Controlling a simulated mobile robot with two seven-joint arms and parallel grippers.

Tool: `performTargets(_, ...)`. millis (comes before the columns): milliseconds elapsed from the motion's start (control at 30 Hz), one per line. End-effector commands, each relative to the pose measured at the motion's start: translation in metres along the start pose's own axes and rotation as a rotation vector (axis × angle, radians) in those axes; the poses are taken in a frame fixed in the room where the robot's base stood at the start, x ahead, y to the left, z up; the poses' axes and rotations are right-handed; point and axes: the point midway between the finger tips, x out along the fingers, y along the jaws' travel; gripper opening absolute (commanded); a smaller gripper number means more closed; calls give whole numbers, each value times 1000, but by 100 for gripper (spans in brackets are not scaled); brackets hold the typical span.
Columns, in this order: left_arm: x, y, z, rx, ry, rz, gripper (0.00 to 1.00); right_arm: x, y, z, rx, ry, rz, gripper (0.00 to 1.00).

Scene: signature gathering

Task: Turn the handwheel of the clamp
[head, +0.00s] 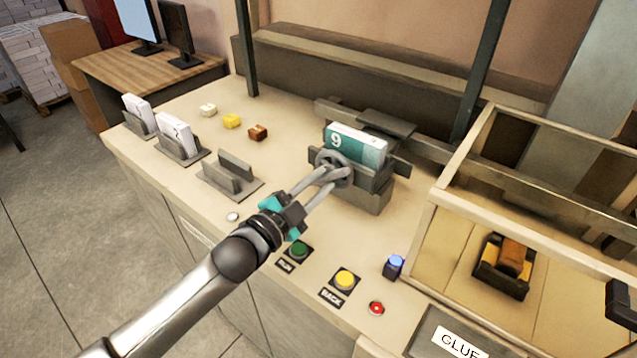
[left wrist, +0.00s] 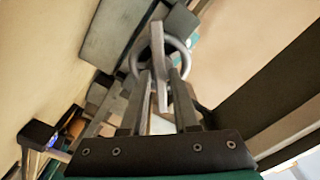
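The clamp (head: 372,196) is a grey vise towards the back of the beige counter. A white and teal book block marked 9 (head: 356,146) stands upright in it. The clamp's grey ring-shaped handwheel (head: 334,160) faces the front left. My left gripper (head: 330,176) reaches it from the front, with its fingertips at the wheel. In the left wrist view the handwheel (left wrist: 158,50) is straight ahead. A flat bar of it lies between the two fingers, which appear closed against its sides. My right gripper cannot be made out.
Green (head: 299,249), yellow (head: 345,280) and red (head: 376,308) buttons and a blue knob (head: 394,266) line the front edge. A wooden-framed box (head: 437,190) stands right. Book holders (head: 232,178) stand left. An unclear dark part (head: 622,302) shows at the right edge.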

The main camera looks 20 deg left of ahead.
Motion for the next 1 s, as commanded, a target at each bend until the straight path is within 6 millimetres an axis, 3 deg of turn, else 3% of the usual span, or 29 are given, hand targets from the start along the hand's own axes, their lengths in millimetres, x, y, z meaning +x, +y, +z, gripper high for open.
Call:
performTargets(133,0,0,0,2,0,0,47,0,0,0,0,0,0,0)
performTargets(533,-7,0,0,3,0,0,48,0,0,0,0,0,0,0)
performTargets(1000,-72,1,1,3,-1,2,48,4,0,0,0,0,-1,0)
